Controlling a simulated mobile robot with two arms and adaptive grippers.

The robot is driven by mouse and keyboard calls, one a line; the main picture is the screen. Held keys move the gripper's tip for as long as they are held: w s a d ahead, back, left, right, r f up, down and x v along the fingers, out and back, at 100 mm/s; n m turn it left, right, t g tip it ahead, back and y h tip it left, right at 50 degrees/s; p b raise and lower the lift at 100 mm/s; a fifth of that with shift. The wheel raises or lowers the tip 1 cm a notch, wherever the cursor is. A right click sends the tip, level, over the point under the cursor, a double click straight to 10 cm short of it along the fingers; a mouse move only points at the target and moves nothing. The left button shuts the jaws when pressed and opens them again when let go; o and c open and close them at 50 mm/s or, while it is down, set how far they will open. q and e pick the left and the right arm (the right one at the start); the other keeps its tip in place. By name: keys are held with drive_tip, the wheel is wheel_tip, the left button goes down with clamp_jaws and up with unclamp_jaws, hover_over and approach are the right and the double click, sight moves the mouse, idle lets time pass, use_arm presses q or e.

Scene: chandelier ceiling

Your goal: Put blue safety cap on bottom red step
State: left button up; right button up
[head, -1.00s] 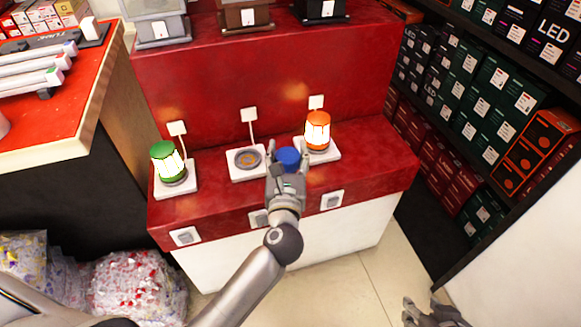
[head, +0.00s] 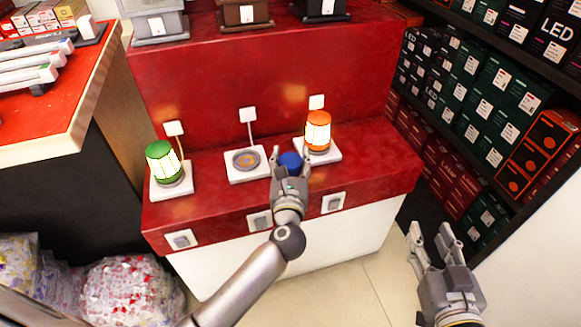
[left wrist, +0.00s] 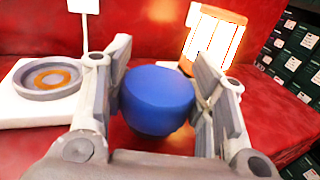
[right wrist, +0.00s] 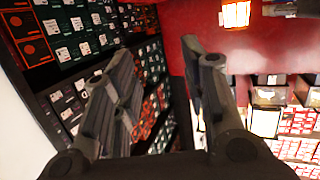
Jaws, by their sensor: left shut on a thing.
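The blue safety cap (head: 290,161) is a small rounded blue piece at the bottom red step (head: 375,165), between the white plate with the empty ring and the lit orange lamp. My left gripper (head: 290,168) is shut on it; the left wrist view shows the cap (left wrist: 157,100) between both fingers. The cap is over the step's surface; I cannot tell whether it touches. My right gripper (head: 431,232) is open and empty, right of the red steps, in front of the shelf.
A green lamp (head: 163,160) stands left on the step, an orange lamp (head: 318,133) right of the cap. The ring plate (head: 235,177) is between them. Switches (head: 181,240) line the step's front. Boxed shelves (head: 510,90) stand on the right; the step's right end is bare.

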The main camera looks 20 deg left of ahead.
use_arm(q)
drive_tip(key=shift+f+b, duration=0.4)
drive_tip(key=shift+f, duration=0.6)
use_arm(e)
drive_tip(key=shift+w+a+r+t+y, duration=0.15)
drive_tip(key=shift+r+t, duration=0.4)
drive_tip(key=shift+r, duration=0.35)
drive_tip(key=shift+w+a+r+t+y, duration=0.1)
drive_tip(key=shift+a+r+t+y, duration=0.1)
drive_tip(key=shift+r+t, duration=0.5)
drive_tip(key=shift+w+a+r+t+y, duration=0.15)
drive_tip(key=shift+r+t, duration=0.2)
drive_tip(key=shift+r, duration=0.75)
use_arm(q)
drive_tip(key=shift+f, duration=0.1)
drive_tip(key=o, duration=0.9)
use_arm(e)
drive_tip(key=shift+s+r+t, duration=0.1)
drive_tip(key=shift+r+t, duration=0.2)
drive_tip(key=shift+r, duration=0.1)
